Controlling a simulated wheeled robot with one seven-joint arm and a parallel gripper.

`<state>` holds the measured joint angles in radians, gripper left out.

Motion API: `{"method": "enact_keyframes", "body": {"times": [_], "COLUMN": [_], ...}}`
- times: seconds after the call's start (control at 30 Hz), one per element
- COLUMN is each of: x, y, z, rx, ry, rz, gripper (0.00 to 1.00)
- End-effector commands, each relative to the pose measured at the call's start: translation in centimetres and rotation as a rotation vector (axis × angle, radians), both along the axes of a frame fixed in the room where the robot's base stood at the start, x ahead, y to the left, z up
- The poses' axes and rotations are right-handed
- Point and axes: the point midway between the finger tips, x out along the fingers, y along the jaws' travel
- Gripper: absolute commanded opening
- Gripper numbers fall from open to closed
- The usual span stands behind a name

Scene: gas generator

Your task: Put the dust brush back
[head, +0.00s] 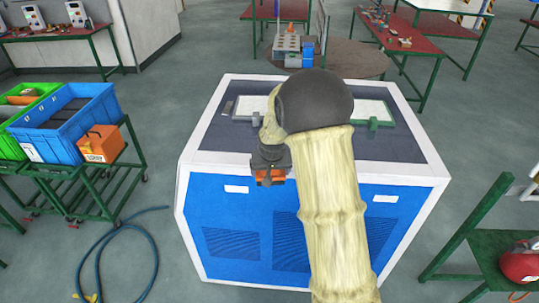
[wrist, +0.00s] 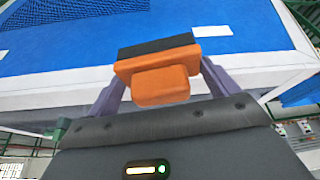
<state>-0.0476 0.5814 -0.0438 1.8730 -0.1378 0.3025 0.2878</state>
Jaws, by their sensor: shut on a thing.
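The dust brush (wrist: 157,68) is an orange block with a black strip along its far side and a rounded orange part towards me. My gripper (wrist: 158,78) is shut on it, with one purple finger at each side. In the head view the brush shows as a small orange patch (head: 264,176) under my gripper (head: 270,180), which points down at the near edge of the blue and white generator cabinet (head: 240,212). My wrist and arm cover part of the cabinet's dark top. I cannot tell the gap between brush and cabinet.
A green cart (head: 90,172) at the left carries a blue crate (head: 60,145), a green crate (head: 12,147) and an orange box (head: 101,144). A blue hose (head: 105,238) lies on the floor. A green stand (head: 490,252) with a red object is at the right.

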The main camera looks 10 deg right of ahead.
Motion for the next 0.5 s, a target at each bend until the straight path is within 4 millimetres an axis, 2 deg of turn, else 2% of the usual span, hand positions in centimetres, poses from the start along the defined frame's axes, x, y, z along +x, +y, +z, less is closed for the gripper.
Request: {"method": "enact_keyframes", "body": {"times": [0.23,0.5], "x": [-3.6,-9.5], "y": [0.2,0.4], "z": [-7.1,-18.3], "rx": [0.001,0.002], "ry": [0.011,0.016], "rz": [0.046,0.118], "gripper": [0.62,0.62]}}
